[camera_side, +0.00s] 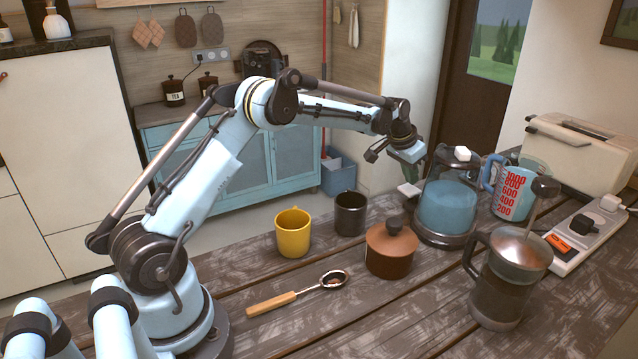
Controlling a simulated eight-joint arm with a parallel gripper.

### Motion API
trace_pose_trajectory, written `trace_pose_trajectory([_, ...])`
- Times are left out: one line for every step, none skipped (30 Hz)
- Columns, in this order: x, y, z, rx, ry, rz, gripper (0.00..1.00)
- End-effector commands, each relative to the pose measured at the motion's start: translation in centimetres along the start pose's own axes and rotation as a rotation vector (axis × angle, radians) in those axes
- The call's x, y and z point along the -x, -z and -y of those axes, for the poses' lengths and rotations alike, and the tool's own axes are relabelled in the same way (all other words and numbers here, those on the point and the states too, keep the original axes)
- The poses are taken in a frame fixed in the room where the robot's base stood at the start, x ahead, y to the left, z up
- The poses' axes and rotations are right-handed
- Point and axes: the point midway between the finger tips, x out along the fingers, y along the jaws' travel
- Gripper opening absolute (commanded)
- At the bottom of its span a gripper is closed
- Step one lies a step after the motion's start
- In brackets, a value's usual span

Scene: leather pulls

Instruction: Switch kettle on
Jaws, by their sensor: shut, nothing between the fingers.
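The kettle (446,207) stands upright on the wooden table, right of centre. It has a clear body with blue showing inside, a dark base and a white piece on its lid. My gripper (409,188) is shut and empty, pointing down at the kettle's left side, close to its wall. I cannot tell whether the fingertips touch the kettle. No switch on the kettle can be made out; its lower left side is partly behind the brown pot (391,253).
A yellow mug (293,235), a black mug (350,214) and a wooden-handled scoop (297,294) lie left of the kettle. A French press (506,283), a measuring jug (513,194), a power strip (588,233) and a cream toaster (577,150) crowd the right.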

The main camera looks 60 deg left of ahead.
Motion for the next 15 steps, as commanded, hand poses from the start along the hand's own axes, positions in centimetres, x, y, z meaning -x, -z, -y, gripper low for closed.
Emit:
trace_pose_trajectory([-0.1, 0.0, 0.0, 0.000, 0.000, 0.000, 0.00])
trace_pose_trajectory([-0.2, -0.1, 0.0, 0.000, 0.000, 0.000, 0.00])
trace_pose_trajectory([-0.3, -0.1, 0.0, 0.000, 0.000, 0.000, 0.00])
trace_pose_trajectory([-0.4, -0.2, 0.0, 0.000, 0.000, 0.000, 0.00])
trace_pose_trajectory([-0.6, -0.2, 0.0, 0.000, 0.000, 0.000, 0.00])
trace_pose_trajectory([-0.8, -0.3, 0.0, 0.000, 0.000, 0.000, 0.00])
trace_pose_trajectory([-0.9, -0.4, 0.0, 0.000, 0.000, 0.000, 0.00])
trace_pose_trajectory([-1.0, -0.4, 0.0, 0.000, 0.000, 0.000, 0.00])
trace_pose_trajectory([-1.2, -0.5, 0.0, 0.000, 0.000, 0.000, 0.00])
trace_pose_trajectory([-1.3, -0.5, 0.0, 0.000, 0.000, 0.000, 0.00])
trace_pose_trajectory([-1.4, -0.6, 0.0, 0.000, 0.000, 0.000, 0.00])
trace_pose_trajectory([-1.6, -0.7, 0.0, 0.000, 0.000, 0.000, 0.00])
trace_pose_trajectory([-1.7, -0.7, 0.0, 0.000, 0.000, 0.000, 0.00])
trace_pose_trajectory([-1.8, -0.8, 0.0, 0.000, 0.000, 0.000, 0.00])
trace_pose_trajectory([-2.0, -0.8, 0.0, 0.000, 0.000, 0.000, 0.00])
